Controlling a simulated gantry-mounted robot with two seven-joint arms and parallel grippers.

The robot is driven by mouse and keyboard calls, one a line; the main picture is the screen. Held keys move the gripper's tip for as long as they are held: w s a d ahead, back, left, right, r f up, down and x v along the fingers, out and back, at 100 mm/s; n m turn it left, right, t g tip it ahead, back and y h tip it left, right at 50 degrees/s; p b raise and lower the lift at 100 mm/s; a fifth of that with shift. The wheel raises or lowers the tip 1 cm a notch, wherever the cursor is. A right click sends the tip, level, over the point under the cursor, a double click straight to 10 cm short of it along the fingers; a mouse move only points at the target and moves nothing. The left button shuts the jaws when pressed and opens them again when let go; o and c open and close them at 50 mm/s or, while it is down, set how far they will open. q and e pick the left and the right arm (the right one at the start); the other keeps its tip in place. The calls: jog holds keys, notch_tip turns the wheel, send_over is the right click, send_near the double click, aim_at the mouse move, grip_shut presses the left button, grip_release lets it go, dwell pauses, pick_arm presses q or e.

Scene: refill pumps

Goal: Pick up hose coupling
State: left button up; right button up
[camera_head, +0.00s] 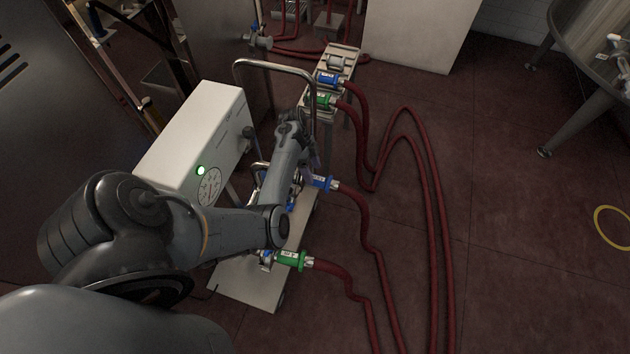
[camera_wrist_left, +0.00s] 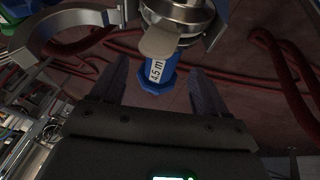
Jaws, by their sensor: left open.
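A blue hose coupling (camera_head: 322,182) on a red hose sits at the pump cart, just below my left gripper (camera_head: 311,158), whose fingers are mostly hidden in the head view. A green coupling (camera_head: 291,259) is lower on the cart. Another blue coupling (camera_head: 328,80) and a green one (camera_head: 321,100) lie on a small rack. In the left wrist view, a blue coupling (camera_wrist_left: 156,76) labelled "4.5 m", with a metal clamp above it, shows between the two spread fingers of my left gripper (camera_wrist_left: 157,72). I cannot tell whether they touch it. My right gripper is out of view.
The white pump box (camera_head: 195,140) and a bent metal handle (camera_head: 277,66) stand close to my left arm. Red hoses (camera_head: 400,150) loop across the floor to the right. A steel tank (camera_head: 595,50) stands at the far right. Open floor lies between hoses and tank.

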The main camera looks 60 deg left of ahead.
aim_at(315, 176)
pick_arm(q)
jog(key=b+x, duration=0.2)
jog(key=x, duration=0.3)
jog(key=shift+w+a, duration=0.1)
jog(key=shift+d+f, duration=0.25)
jog(key=shift+f, duration=0.1)
jog(key=shift+a, duration=0.1)
jog(key=shift+c, duration=1)
jog(key=shift+r, duration=0.1)
jog(key=c, duration=1.2)
